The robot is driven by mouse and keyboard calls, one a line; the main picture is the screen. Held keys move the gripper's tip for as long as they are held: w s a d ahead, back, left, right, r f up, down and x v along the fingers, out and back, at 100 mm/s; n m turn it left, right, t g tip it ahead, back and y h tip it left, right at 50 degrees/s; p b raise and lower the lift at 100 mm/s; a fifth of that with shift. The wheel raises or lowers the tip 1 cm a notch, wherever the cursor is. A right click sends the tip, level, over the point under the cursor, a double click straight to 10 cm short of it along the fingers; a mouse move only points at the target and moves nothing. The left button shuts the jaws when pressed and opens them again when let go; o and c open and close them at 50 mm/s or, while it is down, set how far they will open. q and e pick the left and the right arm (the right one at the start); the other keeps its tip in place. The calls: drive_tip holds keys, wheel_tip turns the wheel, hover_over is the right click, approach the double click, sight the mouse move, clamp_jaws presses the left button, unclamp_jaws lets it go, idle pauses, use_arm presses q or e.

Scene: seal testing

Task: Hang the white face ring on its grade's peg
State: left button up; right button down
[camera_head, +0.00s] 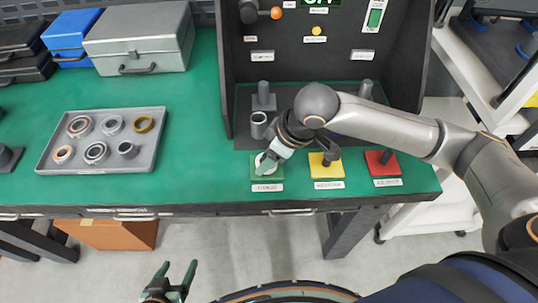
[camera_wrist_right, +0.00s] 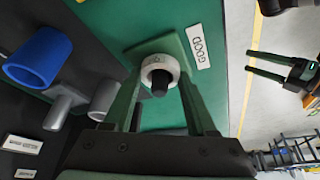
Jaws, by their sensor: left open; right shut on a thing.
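The white face ring (camera_wrist_right: 158,68) is between the fingers of my right gripper (camera_wrist_right: 158,95), which is shut on it. In the right wrist view a dark peg end shows in the ring's hole, so the ring appears around the peg above the green base (camera_wrist_right: 178,45) labelled GOOD. In the head view my right gripper (camera_head: 268,163) is over the green base (camera_head: 281,174) and partly hides ring and peg. The yellow base (camera_head: 325,168) and red base (camera_head: 382,165) with their pegs stand to the right. My left gripper (camera_head: 175,280) is open and empty, in front of the table.
A grey tray (camera_head: 105,165) with several rings lies on the left of the green table (camera_head: 195,190). A grey case (camera_head: 140,40) and a blue case (camera_head: 72,30) stand behind it. The dark test panel (camera_head: 300,60) rises behind the pegs, with a grey cylinder (camera_head: 258,122) before it.

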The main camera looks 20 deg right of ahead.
use_arm(q)
drive_tip(key=shift+r+p, duration=0.4)
drive_tip(key=shift+r, duration=0.05)
use_arm(e)
drive_tip(key=shift+f, duration=0.1)
idle(0.5)
drive_tip(key=shift+c, duration=0.6)
unclamp_jaws()
wheel_tip(320, 180, up, 4)
drive_tip(key=p, duration=0.5)
drive_tip(key=shift+r, duration=0.25)
wheel_tip(320, 180, up, 5)
drive_tip(key=p, duration=0.6)
drive_tip(key=shift+f, duration=0.15)
use_arm(q)
wheel_tip(320, 180, up, 9)
drive_tip(key=s+a, duration=0.1)
drive_tip(key=a, duration=0.1)
drive_tip(key=shift+a+n+y, duration=0.25)
drive_tip(key=shift+n+y, duration=0.05)
drive_tip(key=shift+y, duration=0.1)
drive_tip(key=shift+s+f, duration=0.1)
use_arm(e)
drive_tip(key=shift+f, duration=0.1)
use_arm(q)
drive_tip(key=shift+s, duration=0.15)
use_arm(e)
drive_tip(key=shift+s, duration=0.1)
